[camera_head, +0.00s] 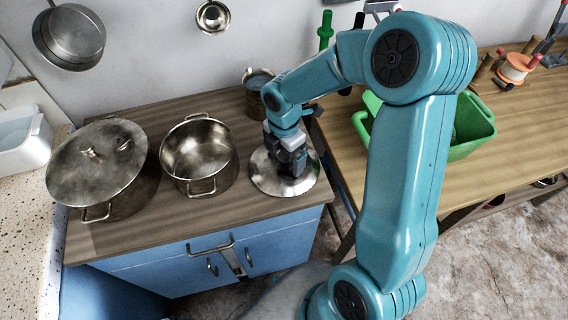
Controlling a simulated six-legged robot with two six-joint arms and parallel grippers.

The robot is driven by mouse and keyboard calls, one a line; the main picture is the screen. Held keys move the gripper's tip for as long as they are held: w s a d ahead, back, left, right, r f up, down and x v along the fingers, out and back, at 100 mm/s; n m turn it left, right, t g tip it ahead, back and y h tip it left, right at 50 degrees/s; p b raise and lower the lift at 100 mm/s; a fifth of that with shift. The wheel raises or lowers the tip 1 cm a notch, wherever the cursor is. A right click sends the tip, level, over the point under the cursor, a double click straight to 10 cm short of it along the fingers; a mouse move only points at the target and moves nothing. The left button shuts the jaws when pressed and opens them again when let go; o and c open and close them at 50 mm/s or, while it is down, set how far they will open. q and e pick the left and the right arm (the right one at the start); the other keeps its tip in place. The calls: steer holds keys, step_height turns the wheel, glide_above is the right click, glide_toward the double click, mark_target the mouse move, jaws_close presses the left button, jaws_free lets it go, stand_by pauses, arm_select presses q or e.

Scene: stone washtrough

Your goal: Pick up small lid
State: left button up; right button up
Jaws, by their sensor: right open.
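The small lid (309,181) is a round metal disc lying flat on the wooden counter, right of an open pot. My right gripper (293,172) is directly over the middle of the lid, pointing down, with its jaws open. The gripper hides the lid's centre, so its knob is not visible. I cannot tell whether the fingers touch it. My left gripper is not in view.
An open metal pot (200,170) and a larger pot covered by a large lid (97,160) stand to the left. A metal cup (257,88) is behind my wrist. A green bin (468,140) sits on the table (505,165) at right.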

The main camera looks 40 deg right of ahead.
steer(key=shift+s+d+f, duration=0.1)
steer(key=shift+f, duration=0.2)
steer(key=c, duration=0.3)
steer(key=shift+s, duration=0.1)
steer(key=c, duration=1.4)
steer(key=shift+a, duration=0.2)
steer(key=shift+f, duration=0.1)
steer(key=shift+c, duration=0.2)
